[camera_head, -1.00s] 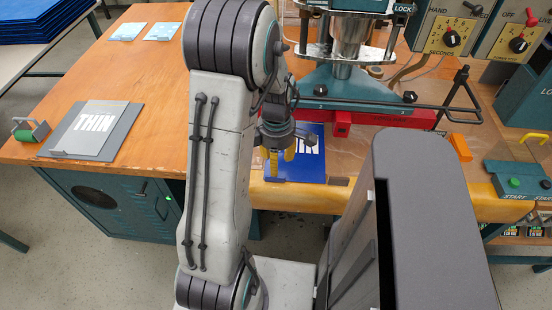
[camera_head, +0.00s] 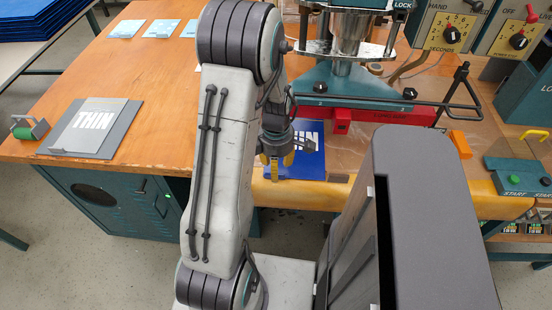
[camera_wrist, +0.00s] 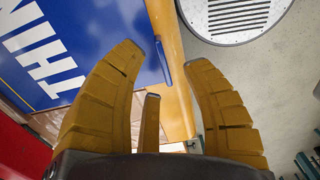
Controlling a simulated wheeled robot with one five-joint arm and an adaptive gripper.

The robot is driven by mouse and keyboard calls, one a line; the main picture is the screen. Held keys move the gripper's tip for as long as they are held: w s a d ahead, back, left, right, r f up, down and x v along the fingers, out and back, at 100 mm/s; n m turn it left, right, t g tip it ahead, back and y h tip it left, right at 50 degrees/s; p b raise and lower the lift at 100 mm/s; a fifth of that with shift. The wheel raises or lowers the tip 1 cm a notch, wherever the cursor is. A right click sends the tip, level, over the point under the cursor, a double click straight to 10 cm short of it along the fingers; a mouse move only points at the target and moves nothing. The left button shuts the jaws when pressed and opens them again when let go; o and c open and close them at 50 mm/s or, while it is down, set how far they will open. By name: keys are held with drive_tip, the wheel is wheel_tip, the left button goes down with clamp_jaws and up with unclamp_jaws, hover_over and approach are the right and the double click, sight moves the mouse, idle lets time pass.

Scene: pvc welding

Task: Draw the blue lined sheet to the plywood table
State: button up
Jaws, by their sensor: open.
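The blue sheet with white "THIN" lettering (camera_head: 308,164) lies flat at the front edge of the welding machine's table, below the red bar. It also shows in the wrist view (camera_wrist: 85,25), filling the upper left. My gripper (camera_head: 277,172) is over the left part of the sheet near the table's front edge and hides part of it. The plywood table (camera_head: 150,85) stands to the left.
A grey board with a "THIN" sheet (camera_head: 92,128) lies on the plywood table, beside a green-handled roller (camera_head: 28,130). Several pale blue cards (camera_head: 160,28) lie at the back. The red welding bar (camera_head: 370,117) is just behind the sheet. The table's middle is clear.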

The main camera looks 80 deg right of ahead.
drive_tip(key=shift+f, duration=1.75)
drive_tip(key=shift+c, duration=0.3)
clamp_jaws()
